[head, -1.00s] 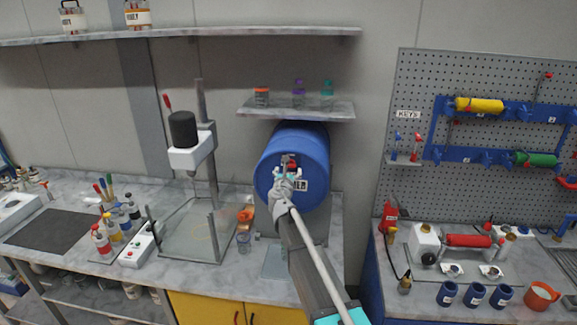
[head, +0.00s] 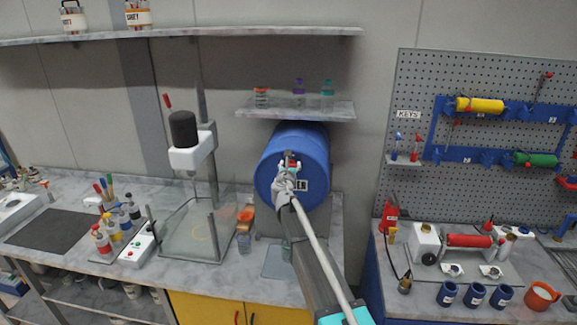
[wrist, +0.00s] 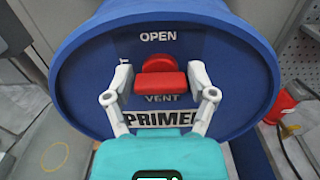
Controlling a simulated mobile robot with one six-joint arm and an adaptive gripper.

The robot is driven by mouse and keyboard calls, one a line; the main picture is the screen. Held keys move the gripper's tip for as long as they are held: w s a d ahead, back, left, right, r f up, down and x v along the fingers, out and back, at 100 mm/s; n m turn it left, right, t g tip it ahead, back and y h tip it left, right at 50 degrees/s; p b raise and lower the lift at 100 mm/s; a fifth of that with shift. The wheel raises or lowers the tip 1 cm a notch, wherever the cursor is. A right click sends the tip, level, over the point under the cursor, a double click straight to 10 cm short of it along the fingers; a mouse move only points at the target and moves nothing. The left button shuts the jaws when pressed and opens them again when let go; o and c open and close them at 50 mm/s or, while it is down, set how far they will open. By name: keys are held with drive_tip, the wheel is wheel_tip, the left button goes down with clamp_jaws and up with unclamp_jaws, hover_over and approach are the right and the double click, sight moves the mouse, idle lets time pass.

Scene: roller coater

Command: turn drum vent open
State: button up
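The blue drum (head: 315,148) lies on its side on the bench, its round end facing me. It also fills much of the wrist view (wrist: 85,75), with "OPEN" above the vent, "VENT" below it and a "PRIMER" label (wrist: 160,118) lower down. The red vent handle (wrist: 160,84) has its bar level, left to right. My gripper (head: 289,165) is at the drum's end. Contact at the left finger is hard to make out.
A shelf (head: 290,111) with small bottles hangs just above the drum. A press stand (head: 192,158) is to the left. At the right are a pegboard (head: 420,75) with rollers and a bench with a red roller machine (head: 468,241) and several blue cups.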

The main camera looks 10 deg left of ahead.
drive_tip(key=c, duration=0.6)
drive_tip(key=shift+m, duration=0.4)
drive_tip(key=m, duration=0.4)
drive_tip(key=shift+d, duration=0.1)
drive_tip(key=m, duration=0.4)
drive_tip(key=shift+d+f+m, duration=0.1)
drive_tip(key=shift+m, duration=0.3)
drive_tip(key=m, duration=0.4)
drive_tip(key=shift+s+f+m, duration=0.1)
drive_tip(key=shift+f+m, duration=0.05)
drive_tip(key=shift+m, duration=2.05)
